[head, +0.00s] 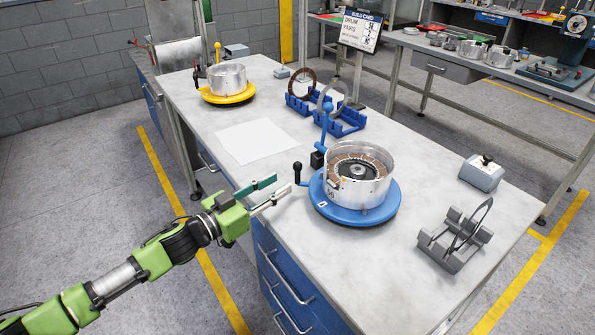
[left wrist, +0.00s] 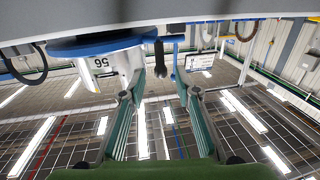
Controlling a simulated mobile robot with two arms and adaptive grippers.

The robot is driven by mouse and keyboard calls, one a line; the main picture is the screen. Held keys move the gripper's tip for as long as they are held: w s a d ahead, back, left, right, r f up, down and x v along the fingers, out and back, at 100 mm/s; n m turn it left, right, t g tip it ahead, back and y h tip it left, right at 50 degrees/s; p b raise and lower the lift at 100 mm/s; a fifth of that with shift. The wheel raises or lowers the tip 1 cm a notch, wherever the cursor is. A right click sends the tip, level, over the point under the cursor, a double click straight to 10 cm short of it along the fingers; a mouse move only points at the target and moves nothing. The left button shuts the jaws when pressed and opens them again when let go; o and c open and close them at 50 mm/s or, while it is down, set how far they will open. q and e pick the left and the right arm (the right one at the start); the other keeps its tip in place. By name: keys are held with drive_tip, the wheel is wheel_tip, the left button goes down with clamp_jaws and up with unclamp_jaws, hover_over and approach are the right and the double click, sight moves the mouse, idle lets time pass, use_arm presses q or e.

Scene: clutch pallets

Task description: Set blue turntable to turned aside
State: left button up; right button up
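The blue turntable (head: 330,207) is a round blue disc near the front edge of the bench and bears a metal drum (head: 345,192) with brown linings inside. A black-knobbed handle (head: 297,169) stands at its left side. A blue lever (head: 325,122) rises behind it beside a black block. My left gripper (head: 279,190) is open and empty, just left of the handle. The left wrist view looks upside down; the blue turntable (left wrist: 85,46), the drum marked 56 (left wrist: 112,66) and a dark handle (left wrist: 160,58) show ahead of the open fingers. My right gripper is out of view.
A yellow turntable (head: 227,97) with another drum stands at the far left. A white sheet (head: 257,141) lies mid-bench. Blue racks (head: 340,124) stand behind, a grey rack (head: 452,246) and a grey box (head: 482,173) at right.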

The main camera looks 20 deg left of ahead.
sight(298, 171)
use_arm(q)
drive_tip(key=p+x, duration=0.1)
drive_tip(key=x, duration=0.6)
drive_tip(key=shift+w+d, duration=0.2)
drive_tip(key=shift+w, duration=0.15)
clamp_jaws()
